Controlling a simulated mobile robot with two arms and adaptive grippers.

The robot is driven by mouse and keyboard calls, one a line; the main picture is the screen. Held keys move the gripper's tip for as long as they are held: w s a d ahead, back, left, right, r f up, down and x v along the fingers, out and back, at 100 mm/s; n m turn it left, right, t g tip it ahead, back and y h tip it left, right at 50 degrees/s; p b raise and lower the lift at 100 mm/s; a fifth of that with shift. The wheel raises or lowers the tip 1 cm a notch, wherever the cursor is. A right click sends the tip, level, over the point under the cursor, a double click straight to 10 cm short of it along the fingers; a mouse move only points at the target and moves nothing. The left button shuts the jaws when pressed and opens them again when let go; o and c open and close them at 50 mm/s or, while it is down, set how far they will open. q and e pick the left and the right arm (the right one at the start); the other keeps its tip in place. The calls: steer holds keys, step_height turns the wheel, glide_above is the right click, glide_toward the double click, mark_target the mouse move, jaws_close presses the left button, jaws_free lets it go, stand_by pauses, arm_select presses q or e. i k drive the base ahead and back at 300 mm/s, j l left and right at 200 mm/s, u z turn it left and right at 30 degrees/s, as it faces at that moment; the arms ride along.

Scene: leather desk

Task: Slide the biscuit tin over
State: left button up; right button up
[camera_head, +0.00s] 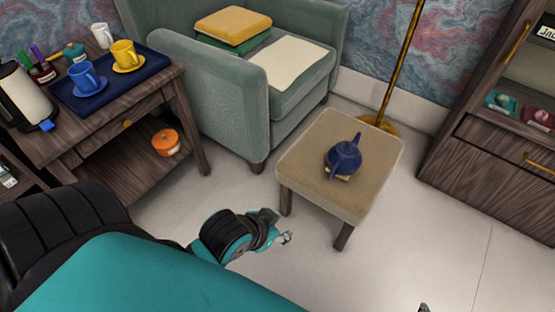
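A round orange container with a lid (165,142), which looks like the biscuit tin, stands on the lower shelf of the wooden side table at the left. My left gripper (279,227) is over the floor in front of the stool, right of and nearer than the tin, and well apart from it. Its fingers look spread, with nothing between them. A small dark tip at the bottom edge (424,308) may be part of my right gripper; the rest is out of frame.
The side table (98,138) carries a blue tray (113,88) with cups, a kettle (24,97) and pens. A green armchair (215,98) stands behind. A wooden cabinet (500,165) is at right. Floor between is clear.

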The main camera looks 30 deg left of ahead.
mark_target(172, 151)
steer(key=u, duration=2.05)
